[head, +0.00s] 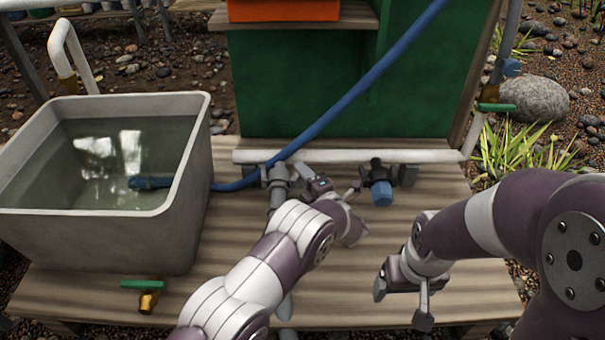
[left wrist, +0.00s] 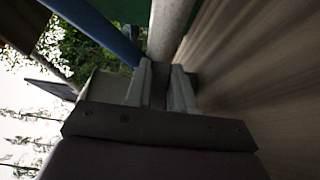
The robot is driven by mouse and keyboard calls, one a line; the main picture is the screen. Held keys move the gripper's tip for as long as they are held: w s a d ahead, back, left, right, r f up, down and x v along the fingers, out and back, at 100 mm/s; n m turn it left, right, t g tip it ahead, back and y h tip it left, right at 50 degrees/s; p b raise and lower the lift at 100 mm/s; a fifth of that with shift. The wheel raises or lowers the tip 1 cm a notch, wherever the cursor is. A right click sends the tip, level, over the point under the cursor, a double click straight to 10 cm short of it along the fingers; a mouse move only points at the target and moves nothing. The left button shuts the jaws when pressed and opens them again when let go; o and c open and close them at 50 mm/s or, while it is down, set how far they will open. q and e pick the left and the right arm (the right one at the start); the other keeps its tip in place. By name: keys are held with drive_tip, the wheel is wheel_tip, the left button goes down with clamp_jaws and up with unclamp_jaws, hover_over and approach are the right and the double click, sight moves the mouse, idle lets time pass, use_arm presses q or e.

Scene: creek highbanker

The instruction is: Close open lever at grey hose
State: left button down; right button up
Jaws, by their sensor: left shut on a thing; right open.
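The grey hose (head: 277,196) hangs from a grey valve fitting (head: 279,173) on the white pipe, in the middle of the head view. My left gripper (head: 304,175) is at the right side of this fitting, low over the deck. Its fingers (left wrist: 160,88) are close together in the left wrist view, around something dark at the valve. This seems to be the lever, but the fingers mostly hide it and its angle cannot be made out. My right gripper (head: 402,300) is open and empty over the deck's front right.
A grey water tub (head: 185,190) stands left, with a green-handled brass tap (head: 147,290) below. A blue hose (head: 340,105) crosses above the pipe (head: 345,156). A blue-capped valve (head: 381,192) is right of my left gripper. Another green lever (head: 497,107) is far right.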

use_arm(q)
drive_tip(key=y+b, duration=0.1)
drive_tip(key=f+n+g+b, duration=0.1)
drive_tip(key=b, duration=0.1)
drive_tip(key=shift+w+a+y, duration=0.1)
drive_tip(key=shift+w+y, duration=0.1)
drive_tip(key=shift+y, duration=0.2)
drive_tip(key=shift+a+r+n+g+y, duration=0.1)
drive_tip(key=shift+r+n+g+y, duration=0.3)
drive_tip(key=shift+n+g+y, duration=0.15)
drive_tip(key=shift+a+r+n+g+y, duration=0.1)
drive_tip(key=shift+a+n+g+y, duration=0.1)
drive_tip(key=shift+n+g+y, duration=0.3)
drive_tip(key=c, duration=1)
unclamp_jaws()
drive_tip(key=shift+c, duration=0.2)
